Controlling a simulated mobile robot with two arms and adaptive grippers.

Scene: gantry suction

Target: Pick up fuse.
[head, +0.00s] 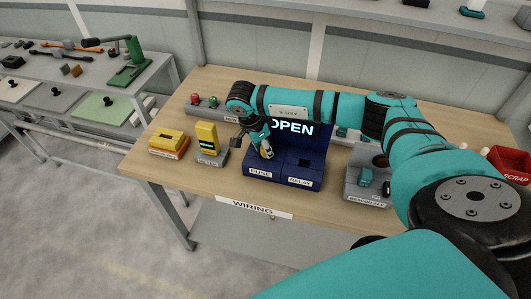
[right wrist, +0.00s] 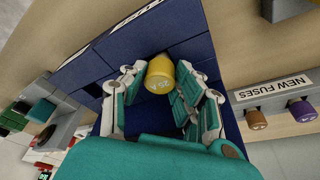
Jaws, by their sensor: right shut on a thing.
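The fuse (right wrist: 160,75) is a yellow cylinder with dark lettering on its side, seen in the right wrist view. My right gripper (right wrist: 158,88) is shut on it, with a finger on each side. In the head view the right gripper (head: 266,151) points down at the FUSE side of the dark blue box (head: 282,184). The fuse is mostly hidden by the fingers there. I cannot tell whether its lower end is still in the box. My left gripper is out of view.
A lit OPEN panel (head: 293,128) rises behind the box. A yellow meter (head: 207,136) and a yellow block (head: 168,141) stand to its left. A grey MAGNETS-like holder (head: 364,189) is right. The NEW FUSES rack (right wrist: 270,90) holds brown and purple pieces. A red SCRAP bin (head: 512,164) stands far right.

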